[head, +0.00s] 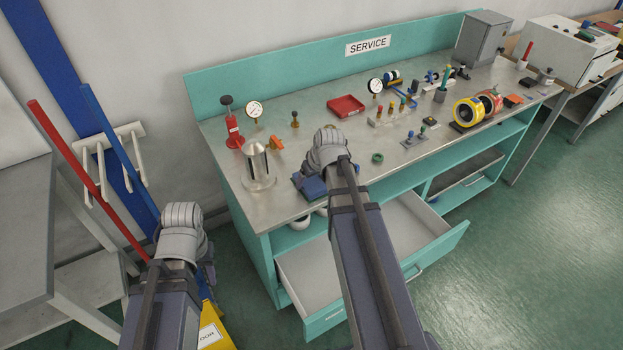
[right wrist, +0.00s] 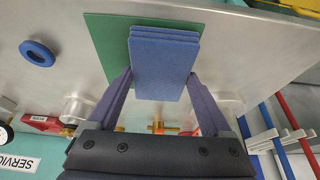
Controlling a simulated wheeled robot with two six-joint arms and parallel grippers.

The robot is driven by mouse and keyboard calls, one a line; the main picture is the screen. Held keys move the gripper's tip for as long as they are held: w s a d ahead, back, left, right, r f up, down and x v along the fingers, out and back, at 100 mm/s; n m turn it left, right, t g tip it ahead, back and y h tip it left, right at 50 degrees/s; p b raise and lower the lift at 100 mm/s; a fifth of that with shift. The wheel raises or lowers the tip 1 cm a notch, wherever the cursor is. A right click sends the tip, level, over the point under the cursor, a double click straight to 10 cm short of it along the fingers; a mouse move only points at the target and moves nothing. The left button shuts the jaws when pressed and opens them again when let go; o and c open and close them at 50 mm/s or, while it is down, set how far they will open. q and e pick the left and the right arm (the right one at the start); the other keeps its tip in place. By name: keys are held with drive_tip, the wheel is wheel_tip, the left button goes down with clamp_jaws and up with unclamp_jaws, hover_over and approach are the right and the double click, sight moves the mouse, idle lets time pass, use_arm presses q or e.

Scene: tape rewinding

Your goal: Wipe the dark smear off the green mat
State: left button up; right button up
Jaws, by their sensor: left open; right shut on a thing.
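A folded blue cloth (right wrist: 165,62) is between the two fingers of my right gripper (right wrist: 160,76) in the right wrist view, and the gripper is shut on it. The green mat (right wrist: 104,42) lies on the metal bench top, partly covered by the cloth in that view. The cloth (head: 311,187) also shows in the head view near the bench's front left edge, beside my right wrist. I see no dark smear on the visible part of the mat. My left gripper (head: 207,272) is open, low at the left, apart from the bench and mostly hidden by its wrist.
A red tray (head: 346,106) lies farther back. A blue ring (right wrist: 38,53) lies near the mat. An open drawer (head: 318,286) juts out below the bench's front.

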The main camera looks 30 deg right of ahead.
drive_tip(key=shift+r+p, duration=2.65)
drive_tip(key=shift+r, duration=0.2)
wheel_tip(320, 180, up, 3)
drive_tip(key=p, duration=0.3)
drive_tip(key=shift+d, duration=0.1)
